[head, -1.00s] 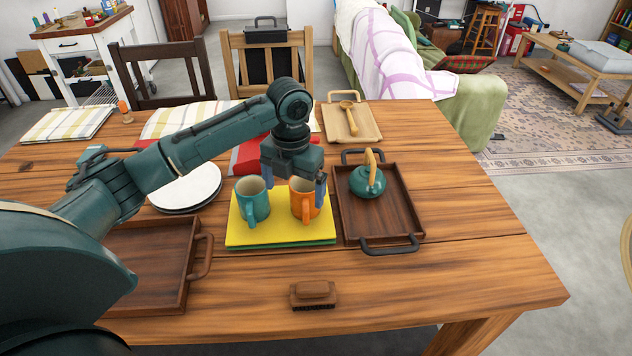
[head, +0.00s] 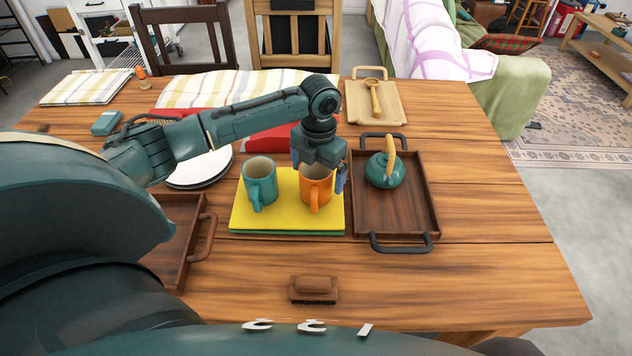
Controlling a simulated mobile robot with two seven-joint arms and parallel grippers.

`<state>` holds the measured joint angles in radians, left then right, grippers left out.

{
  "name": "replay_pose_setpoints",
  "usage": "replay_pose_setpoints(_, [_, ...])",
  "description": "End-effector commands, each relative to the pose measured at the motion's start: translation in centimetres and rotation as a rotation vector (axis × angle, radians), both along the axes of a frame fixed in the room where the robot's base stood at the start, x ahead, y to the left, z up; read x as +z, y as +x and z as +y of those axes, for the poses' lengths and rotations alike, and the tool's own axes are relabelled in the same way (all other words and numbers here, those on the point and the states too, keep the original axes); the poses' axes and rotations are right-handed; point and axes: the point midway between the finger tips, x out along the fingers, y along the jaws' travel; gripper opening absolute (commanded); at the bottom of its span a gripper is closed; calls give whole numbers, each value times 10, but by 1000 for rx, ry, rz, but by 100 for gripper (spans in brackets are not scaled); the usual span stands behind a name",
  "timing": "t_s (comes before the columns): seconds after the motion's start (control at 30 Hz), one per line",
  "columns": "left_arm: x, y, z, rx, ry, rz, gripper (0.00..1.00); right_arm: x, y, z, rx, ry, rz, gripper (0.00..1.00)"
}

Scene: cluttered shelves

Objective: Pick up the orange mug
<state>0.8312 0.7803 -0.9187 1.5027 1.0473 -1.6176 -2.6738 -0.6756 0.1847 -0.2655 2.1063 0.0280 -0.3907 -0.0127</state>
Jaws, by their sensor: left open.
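The orange mug (head: 316,190) stands upright on yellow and green stacked mats (head: 286,215), its handle toward me. My left gripper (head: 318,174) is over the mug from behind, fingers pointing down. One blue finger shows at the mug's right side; the other is by its back left rim, partly hidden. The jaws are open, and I cannot tell whether they touch the mug. A teal mug (head: 260,184) stands just left of it on the same mats. My right gripper is not in view.
A dark wooden tray (head: 408,220) with a teal teapot (head: 385,170) is close on the right. White plates (head: 200,172) and another tray (head: 180,232) lie left. A brown brush (head: 313,289) lies in front. The wooden table's (head: 480,270) front right is clear.

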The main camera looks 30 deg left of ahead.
Motion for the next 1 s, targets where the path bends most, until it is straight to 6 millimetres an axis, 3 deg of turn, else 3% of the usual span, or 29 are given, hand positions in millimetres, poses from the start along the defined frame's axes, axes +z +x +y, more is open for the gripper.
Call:
replay_pose_setpoints(0.3, [-43,2,6,0,1,3,95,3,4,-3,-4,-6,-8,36])
replay_pose_setpoints(0.6, [-48,2,6,0,1,1,94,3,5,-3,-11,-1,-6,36])
replay_pose_setpoints(1.0, [-47,2,6,0,1,1,61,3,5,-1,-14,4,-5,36])
